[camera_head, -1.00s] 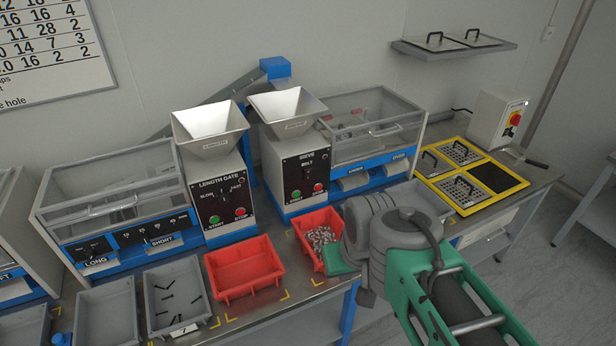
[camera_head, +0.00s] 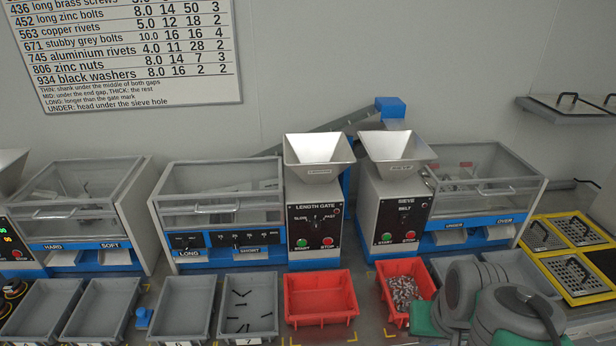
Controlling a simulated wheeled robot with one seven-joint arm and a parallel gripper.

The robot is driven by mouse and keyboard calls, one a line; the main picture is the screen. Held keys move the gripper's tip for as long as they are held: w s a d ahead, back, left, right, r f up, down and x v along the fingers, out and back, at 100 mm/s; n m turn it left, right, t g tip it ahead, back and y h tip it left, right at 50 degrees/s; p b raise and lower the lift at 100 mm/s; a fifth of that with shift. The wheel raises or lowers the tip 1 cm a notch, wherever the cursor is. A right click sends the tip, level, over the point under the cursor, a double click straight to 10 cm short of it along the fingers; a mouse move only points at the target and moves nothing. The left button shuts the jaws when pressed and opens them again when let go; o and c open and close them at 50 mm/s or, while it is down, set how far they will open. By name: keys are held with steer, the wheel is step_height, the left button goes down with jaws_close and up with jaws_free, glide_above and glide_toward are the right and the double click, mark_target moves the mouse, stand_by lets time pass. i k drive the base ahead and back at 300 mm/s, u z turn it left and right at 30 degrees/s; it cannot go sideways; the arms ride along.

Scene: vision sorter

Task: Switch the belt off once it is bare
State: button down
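The sieve machine (camera_head: 392,205) has a white hopper (camera_head: 397,146) on top. Its black panel (camera_head: 404,220) reads SIEVE and BELT, with a small knob, a green START button (camera_head: 386,238) and a red STOP button (camera_head: 409,237). A sloping grey conveyor (camera_head: 335,124) rises behind the machines to a blue block (camera_head: 390,108). Its upper surface is too hidden to tell whether anything lies on it. My arm's grey and green links fill the lower right, in front of the sieve's trays. My gripper's fingers do not show.
A red tray (camera_head: 358,282) looks empty. Another red tray (camera_head: 424,268) holds many small metal pieces. A grey tray (camera_head: 268,280) holds several dark bolts. The length gate machine (camera_head: 299,202) stands left of the sieve. A yellow-framed rack (camera_head: 556,289) is at right.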

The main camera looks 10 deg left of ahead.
mark_target(403, 218)
steer(key=k, duration=0.65)
steer(key=u, duration=0.15)
steer(key=i, duration=1.05)
steer(key=u, duration=0.9)
